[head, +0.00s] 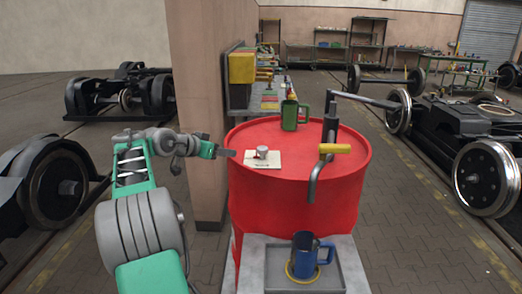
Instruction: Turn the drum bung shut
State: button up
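A large red drum (298,194) stands in front of me. Near the left of its top lies a cream plate (251,163) with a small grey round cap (262,152) on it, which looks like the bung. A small red mark shows beside the cap. My gripper (228,153) reaches in from the left at the drum's left rim, short of the plate and apart from the cap. Its fingers show edge-on, so I cannot tell whether they are open. Nothing is visibly held.
A dark crank (330,128) with a yellow grip (335,148) rises from the drum's right side. A green mug (290,115) stands at the back of the top. A blue mug (305,255) stands on a grey tray (345,262) in front. A pillar (205,100) is close behind my arm.

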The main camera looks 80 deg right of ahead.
aim_at(262, 148)
jog(key=s+d+m+g, duration=0.1)
jog(key=s, duration=0.2)
jog(key=s+d+m+g, duration=0.1)
jog(key=s+d, duration=0.1)
jog(key=s+d+g, duration=0.1)
jog(key=s, duration=0.2)
jog(key=shift+s+d+r+m, duration=0.15)
jog(key=shift+s+m, duration=0.15)
jog(key=shift+m, duration=0.1)
jog(key=p+x, duration=0.1)
jog(key=x, duration=0.5)
jog(key=shift+d+f, duration=0.25)
jog(key=shift+d, duration=0.05)
grip_shut()
